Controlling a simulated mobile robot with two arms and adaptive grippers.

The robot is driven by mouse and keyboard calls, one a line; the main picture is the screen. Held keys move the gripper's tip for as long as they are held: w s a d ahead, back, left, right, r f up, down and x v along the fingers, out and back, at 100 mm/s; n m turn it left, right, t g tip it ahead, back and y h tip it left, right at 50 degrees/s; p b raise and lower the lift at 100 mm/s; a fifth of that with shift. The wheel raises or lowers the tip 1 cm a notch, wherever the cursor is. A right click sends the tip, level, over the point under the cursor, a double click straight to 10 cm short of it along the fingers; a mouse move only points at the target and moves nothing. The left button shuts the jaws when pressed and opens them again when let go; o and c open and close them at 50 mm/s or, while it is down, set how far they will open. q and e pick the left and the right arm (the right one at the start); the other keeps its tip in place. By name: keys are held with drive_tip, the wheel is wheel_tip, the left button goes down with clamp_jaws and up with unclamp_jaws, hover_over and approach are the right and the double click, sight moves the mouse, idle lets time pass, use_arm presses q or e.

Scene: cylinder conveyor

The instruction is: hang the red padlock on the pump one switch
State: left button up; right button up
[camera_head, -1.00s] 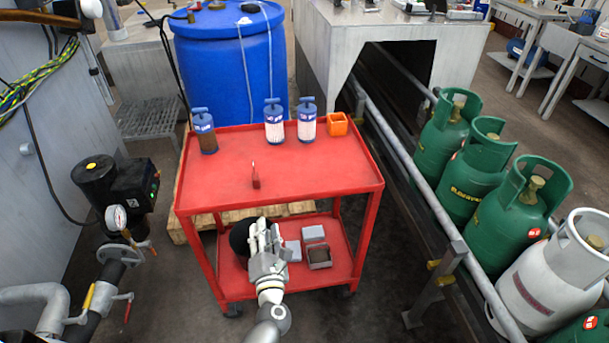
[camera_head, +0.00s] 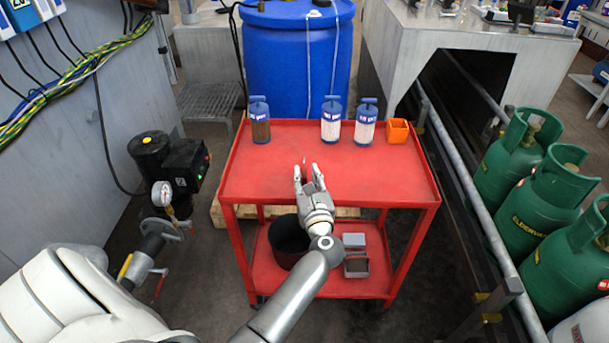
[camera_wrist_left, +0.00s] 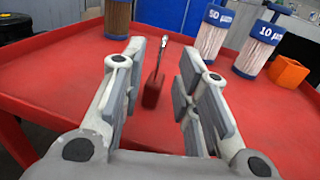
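A black pump (camera_head: 152,152) with a switch box (camera_head: 188,160) and a small green light stands left of the cart. I cannot read which pump it is. My right gripper is not in view.
On the cart (camera_head: 250,185) stand a brown filter (camera_head: 259,120), two white filters (camera_head: 331,122) (camera_head: 365,122) and an orange box (camera_head: 397,132). A pressure gauge (camera_head: 162,193) and valves are by the pump. A blue drum (camera_head: 297,60) is behind; green gas cylinders (camera_head: 550,200) are right.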

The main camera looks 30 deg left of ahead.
use_arm(q)
drive_tip(key=x, duration=0.3)
drive_tip(key=shift+w+a, duration=0.1)
drive_tip(key=shift+a, duration=0.05)
drive_tip(key=shift+c, duration=0.3)
clamp_jaws()
